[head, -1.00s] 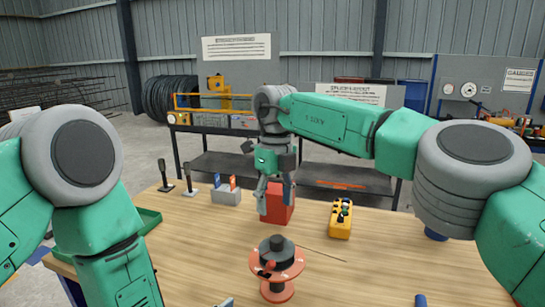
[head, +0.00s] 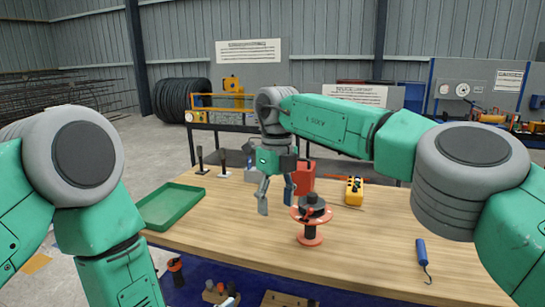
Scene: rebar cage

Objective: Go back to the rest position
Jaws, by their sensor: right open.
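My right gripper (head: 277,193) hangs over the wooden table (head: 390,240) near the middle of the head view. Its fingers point down and are spread, with nothing between them. Behind it and to the right, a red block (head: 304,176) is partly hidden by the gripper. An orange reel with a dark top (head: 311,236) stands just to the right of and nearer than the fingers. My left arm comes down at the left and leaves the picture at the bottom. Its gripper is not visible.
A green tray (head: 160,222) lies at the table's left end. A yellow control box (head: 354,192) stands behind the reel. A blue-handled hook tool (head: 422,258) lies at the right. Several items sit on a blue surface (head: 205,274) below the front edge. A poster board (head: 248,52) stands behind.

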